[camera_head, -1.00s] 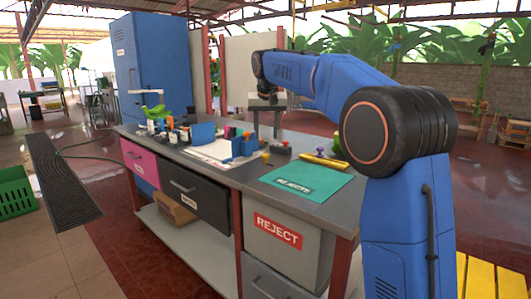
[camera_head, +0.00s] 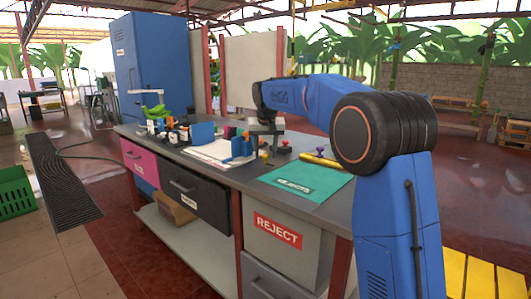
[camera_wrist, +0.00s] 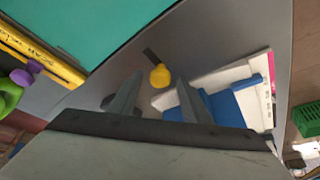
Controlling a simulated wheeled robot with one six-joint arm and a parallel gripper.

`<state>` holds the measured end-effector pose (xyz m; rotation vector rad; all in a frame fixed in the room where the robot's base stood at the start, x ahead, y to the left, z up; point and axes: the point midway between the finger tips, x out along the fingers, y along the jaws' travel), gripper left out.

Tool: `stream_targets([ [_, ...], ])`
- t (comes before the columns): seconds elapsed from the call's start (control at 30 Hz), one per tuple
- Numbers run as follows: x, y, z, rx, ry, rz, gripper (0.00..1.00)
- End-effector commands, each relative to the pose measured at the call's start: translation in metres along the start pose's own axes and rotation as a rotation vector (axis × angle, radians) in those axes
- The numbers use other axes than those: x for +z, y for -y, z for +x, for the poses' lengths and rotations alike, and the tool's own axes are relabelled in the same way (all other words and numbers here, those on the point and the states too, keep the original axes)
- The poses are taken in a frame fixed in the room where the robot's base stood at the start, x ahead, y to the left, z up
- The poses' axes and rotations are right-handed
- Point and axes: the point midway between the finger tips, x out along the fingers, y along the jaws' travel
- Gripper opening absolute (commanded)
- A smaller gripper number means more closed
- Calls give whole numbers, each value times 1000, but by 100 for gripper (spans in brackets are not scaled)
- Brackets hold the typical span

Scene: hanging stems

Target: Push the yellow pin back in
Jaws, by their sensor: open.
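The yellow pin (camera_head: 265,156) shows as a small round yellow knob near the front edge of the grey bench. In the wrist view the yellow pin (camera_wrist: 160,76) lies between and slightly beyond my fingertips, with a short dark strip beside it. My gripper (camera_head: 265,136) points down above the bench near the pin. In the wrist view my gripper (camera_wrist: 158,88) has its two fingers apart with nothing held between them. I cannot tell the exact height gap to the pin, or how far the pin sticks out.
A blue holder (camera_head: 241,147) on a white sheet (camera_head: 208,152) stands close left of the pin. To the right are a teal REJECTS mat (camera_head: 305,184), a red-topped button box (camera_head: 285,147) and a yellow bar (camera_head: 322,160) with a purple knob. Bare bench (camera_head: 240,175) lies in front.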

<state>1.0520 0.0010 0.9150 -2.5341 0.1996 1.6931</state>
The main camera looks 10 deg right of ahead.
Motion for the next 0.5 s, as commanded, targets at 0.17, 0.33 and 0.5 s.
stream_targets([
  [0.17,0,0,0,0,0,0,10],
  [0.33,0,0,0,0,0,0,0],
  [0.5,7,-8,-4,0,0,0,0],
])
